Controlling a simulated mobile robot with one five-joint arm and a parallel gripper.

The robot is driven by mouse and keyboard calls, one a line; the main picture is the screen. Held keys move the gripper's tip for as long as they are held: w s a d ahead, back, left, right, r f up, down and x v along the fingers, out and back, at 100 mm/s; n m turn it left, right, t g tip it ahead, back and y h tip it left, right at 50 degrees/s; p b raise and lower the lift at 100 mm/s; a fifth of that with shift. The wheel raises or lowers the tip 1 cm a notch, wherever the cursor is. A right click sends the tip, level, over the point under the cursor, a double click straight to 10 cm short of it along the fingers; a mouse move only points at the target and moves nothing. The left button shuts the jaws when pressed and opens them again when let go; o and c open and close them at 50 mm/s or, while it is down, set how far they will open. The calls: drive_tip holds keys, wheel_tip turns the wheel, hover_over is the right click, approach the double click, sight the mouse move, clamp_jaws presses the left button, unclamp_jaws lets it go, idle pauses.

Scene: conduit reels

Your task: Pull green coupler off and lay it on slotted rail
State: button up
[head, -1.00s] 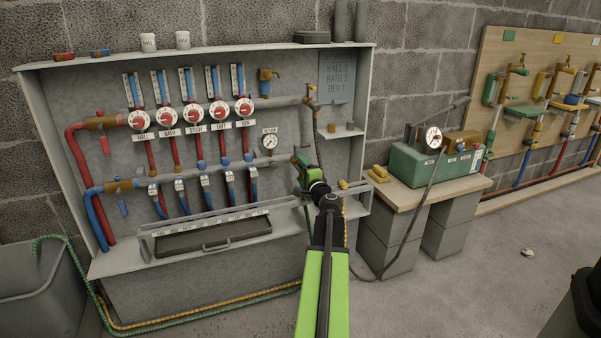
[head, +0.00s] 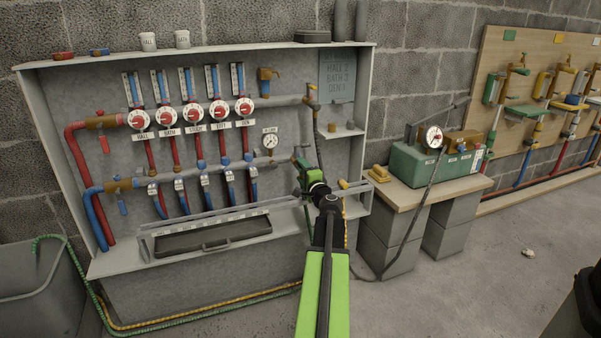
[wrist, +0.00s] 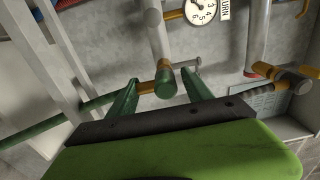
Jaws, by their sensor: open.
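The green coupler (wrist: 164,84) is a short dark green cylinder on the end of a pale pipe in the wrist view. My gripper (wrist: 160,78) is open, with one green finger on each side of the coupler and gaps visible between. I cannot tell how deep the coupler sits between the fingers. In the head view my gripper (head: 304,166) is at the right part of the cabinet and hides most of the coupler there. A long grey rail (head: 205,222) with a row of marks, apparently the slotted rail, runs along the cabinet's front ledge.
A round gauge (wrist: 201,10) and pipes are close to my gripper. A small shelf (head: 340,132) is above right. A bench with a green pump box (head: 428,165) stands to the right, its hose (head: 408,230) hanging down. The floor at right is mostly clear.

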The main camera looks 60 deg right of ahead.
drive_tip(key=shift+d, duration=0.15)
clamp_jaws()
drive_tip(key=shift+r, duration=0.1)
drive_tip(key=o, duration=1)
unclamp_jaws()
drive_tip(key=shift+r, duration=0.2)
drive_tip(key=shift+f, duration=0.1)
